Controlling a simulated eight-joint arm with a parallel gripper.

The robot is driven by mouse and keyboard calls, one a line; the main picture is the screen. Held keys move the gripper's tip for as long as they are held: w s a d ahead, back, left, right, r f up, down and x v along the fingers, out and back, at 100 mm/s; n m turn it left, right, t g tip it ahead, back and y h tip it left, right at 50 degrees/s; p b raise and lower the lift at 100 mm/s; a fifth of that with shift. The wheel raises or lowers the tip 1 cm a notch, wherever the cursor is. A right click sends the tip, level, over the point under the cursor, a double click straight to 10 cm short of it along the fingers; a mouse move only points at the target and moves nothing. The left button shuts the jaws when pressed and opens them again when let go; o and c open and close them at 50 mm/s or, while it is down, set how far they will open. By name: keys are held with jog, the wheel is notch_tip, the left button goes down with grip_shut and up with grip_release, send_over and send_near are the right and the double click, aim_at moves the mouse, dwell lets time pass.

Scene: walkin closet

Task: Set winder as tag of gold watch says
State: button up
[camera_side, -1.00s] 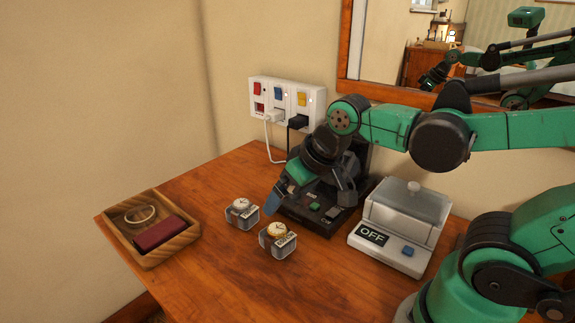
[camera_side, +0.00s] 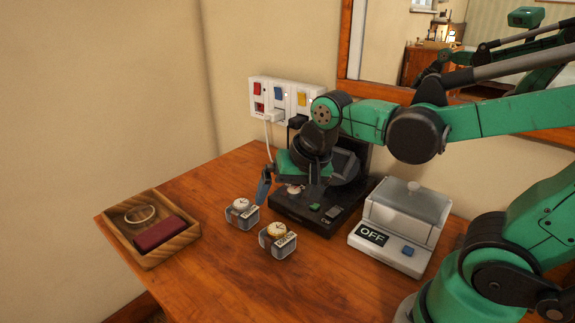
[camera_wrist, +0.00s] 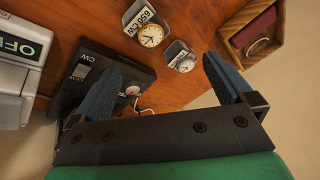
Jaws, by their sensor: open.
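The black winder (camera_side: 318,221) stands at the back of the table, with a green button and a display reading CW. The wrist view also shows the winder (camera_wrist: 112,57) and its CW. The gold watch (camera_side: 278,230) sits on a clear stand in front of it; its tag (camera_wrist: 138,20) seems to read 650 CW in the wrist view. A silver watch (camera_side: 241,204) sits on a similar stand to the left. My gripper (camera_wrist: 165,87) is open over the winder's left side. A small whitish part (camera_wrist: 132,90) shows beside one finger; I cannot tell whether they touch.
A white device (camera_side: 389,243) with a clear lid, blue button and OFF display stands right of the winder. A wooden tray (camera_side: 160,262) holds a ring-shaped item and a dark red box at left. A switched power strip (camera_side: 286,97) is on the wall. The front table is clear.

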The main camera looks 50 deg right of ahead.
aim_at(276, 229)
jog(key=w+f+m+g, duration=0.1)
jog(key=f+m, duration=0.1)
jog(key=m, duration=0.2)
jog(key=w+f+m+g, duration=0.1)
jog(key=m, duration=0.3)
jog(key=w+f+m+g, duration=0.1)
jog(key=f+m+g, duration=0.1)
jog(key=m, duration=0.3)
jog(key=shift+w+d+f, duration=0.2)
jog(key=shift+d+f, duration=0.1)
jog(key=shift+f, duration=0.05)
jog(key=shift+f+m+g, duration=0.3)
jog(key=shift+m, duration=0.2)
jog(key=shift+f, duration=2.85)
jog(key=c, duration=1.2)
jog(key=shift+o, duration=0.2)
jog(key=shift+r, duration=0.1)
